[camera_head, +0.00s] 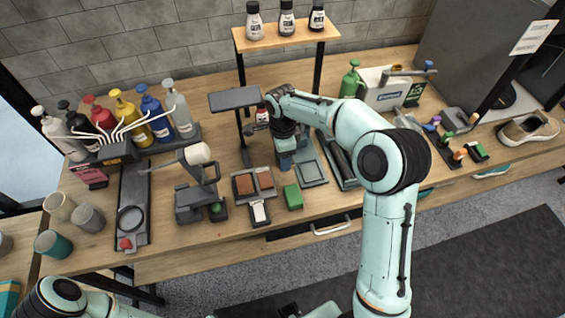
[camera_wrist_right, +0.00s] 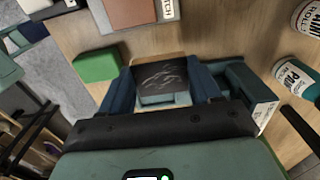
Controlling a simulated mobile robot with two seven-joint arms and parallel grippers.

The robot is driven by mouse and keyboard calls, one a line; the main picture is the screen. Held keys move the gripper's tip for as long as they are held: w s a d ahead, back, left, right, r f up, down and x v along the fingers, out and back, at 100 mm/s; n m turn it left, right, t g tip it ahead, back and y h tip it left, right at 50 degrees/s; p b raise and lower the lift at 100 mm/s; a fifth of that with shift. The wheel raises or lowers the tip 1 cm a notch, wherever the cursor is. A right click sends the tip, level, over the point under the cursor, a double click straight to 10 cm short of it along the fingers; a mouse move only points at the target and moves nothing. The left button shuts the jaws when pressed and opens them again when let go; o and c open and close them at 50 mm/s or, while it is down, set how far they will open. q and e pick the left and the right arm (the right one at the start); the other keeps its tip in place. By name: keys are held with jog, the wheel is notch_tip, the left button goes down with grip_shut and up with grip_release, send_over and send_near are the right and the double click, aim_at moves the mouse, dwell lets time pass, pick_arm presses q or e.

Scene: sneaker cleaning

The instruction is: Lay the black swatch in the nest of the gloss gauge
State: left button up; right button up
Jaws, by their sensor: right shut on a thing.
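My right gripper (camera_head: 285,158) is low over the middle of the bench. In the right wrist view its two dark blue fingers (camera_wrist_right: 165,84) are shut on the black swatch (camera_wrist_right: 160,74), a thin dark square with pale glossy streaks. The swatch lies flat across between the fingers. A teal body with a pale recess (camera_wrist_right: 165,99) shows just below it, and a teal block (camera_wrist_right: 238,78) stands beside the right finger; these look like the gloss gauge, partly hidden by the gripper. I cannot tell whether the swatch touches the nest. My left gripper is not in view.
A green block (camera_head: 292,197) is in front of the gripper. A board with brown swatches (camera_head: 243,185) lies to the left. A teal square tray (camera_head: 312,172) lies just right. Bottles (camera_wrist_right: 302,80) stand close on the wrist view's right. A small grey stand (camera_head: 234,98) rises behind.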

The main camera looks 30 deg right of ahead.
notch_tip(320, 180, up, 13)
jog(key=p, duration=0.2)
jog(key=b, duration=0.4)
send_over(309, 171)
notch_tip(309, 171, down, 10)
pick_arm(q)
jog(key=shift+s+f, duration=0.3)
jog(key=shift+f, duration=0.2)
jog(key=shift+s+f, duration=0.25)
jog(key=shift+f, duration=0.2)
pick_arm(e)
jog(key=shift+a+f, duration=0.15)
jog(key=shift+f, duration=0.05)
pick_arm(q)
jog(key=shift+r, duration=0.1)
pick_arm(e)
jog(key=shift+s+f+b, duration=0.1)
jog(key=shift+f+b, duration=1.3)
jog(key=shift+f, duration=1.45)
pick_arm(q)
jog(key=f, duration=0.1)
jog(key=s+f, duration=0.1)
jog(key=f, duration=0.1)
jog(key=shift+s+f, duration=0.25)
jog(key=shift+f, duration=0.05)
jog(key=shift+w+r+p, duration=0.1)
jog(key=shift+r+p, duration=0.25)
